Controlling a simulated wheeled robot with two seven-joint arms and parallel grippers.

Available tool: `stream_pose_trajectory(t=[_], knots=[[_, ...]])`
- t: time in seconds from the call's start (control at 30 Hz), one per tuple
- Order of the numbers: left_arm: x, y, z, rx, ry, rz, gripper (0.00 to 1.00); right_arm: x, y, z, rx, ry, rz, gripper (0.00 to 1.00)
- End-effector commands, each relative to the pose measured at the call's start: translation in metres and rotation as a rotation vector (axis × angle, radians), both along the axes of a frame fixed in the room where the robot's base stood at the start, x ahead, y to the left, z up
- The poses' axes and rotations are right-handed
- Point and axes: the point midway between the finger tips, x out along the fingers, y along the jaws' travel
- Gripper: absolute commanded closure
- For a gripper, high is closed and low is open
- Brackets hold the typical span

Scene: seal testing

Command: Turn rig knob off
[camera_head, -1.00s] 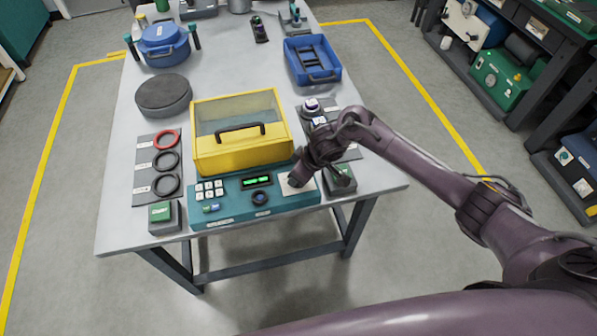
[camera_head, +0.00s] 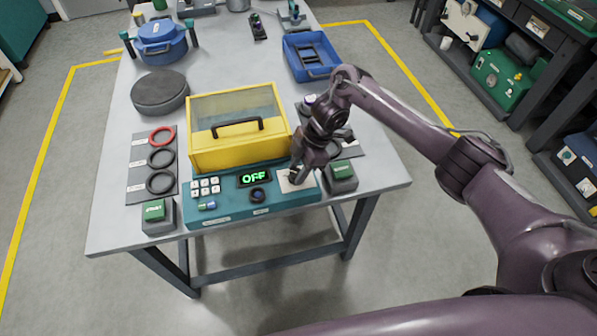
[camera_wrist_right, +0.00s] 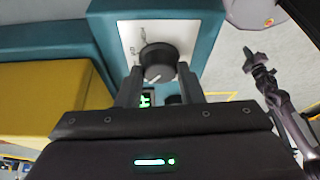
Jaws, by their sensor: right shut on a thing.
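The teal rig panel (camera_head: 225,212) sits at the table's front edge, before the yellow lidded box. Its display (camera_head: 254,177) reads OFF in green.
The yellow box (camera_head: 240,152) stands just behind the panel. A green-topped start button (camera_head: 157,212) is left of the panel and another button box (camera_head: 341,177) is right of it. Rings lie on a grey mat (camera_head: 137,166). A blue tray (camera_head: 318,72) is farther back.

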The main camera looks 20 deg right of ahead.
Motion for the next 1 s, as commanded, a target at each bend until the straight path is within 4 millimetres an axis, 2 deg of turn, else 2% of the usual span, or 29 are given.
stream_pose_trajectory(t=[0.33, 0.9, 0.93, 1.0], knots=[[0.0, 0.0, -0.0064, 0.0, 0.0, 0.0, 1.0, 0.0014, -0.0005, -0.0005, -0.004, 0.0, 0.155, 0.89], [-0.0001, -0.0001, -0.0069, 0.0, 0.0, 0.0, 1.0, 0.0008, -0.0001, -0.0006, -0.002, 0.0, 0.19, 0.89], [-0.0001, -0.0001, -0.0069, 0.0, 0.0, 0.0, 1.0, 0.0007, -0.0001, -0.0006, -0.002, 0.001, 0.189, 0.65], [-0.0001, -0.0002, -0.0069, 0.0, 0.0, 0.0, 1.0, 0.0007, 0.0, -0.0006, -0.002, 0.001, 0.189, 0.56]])
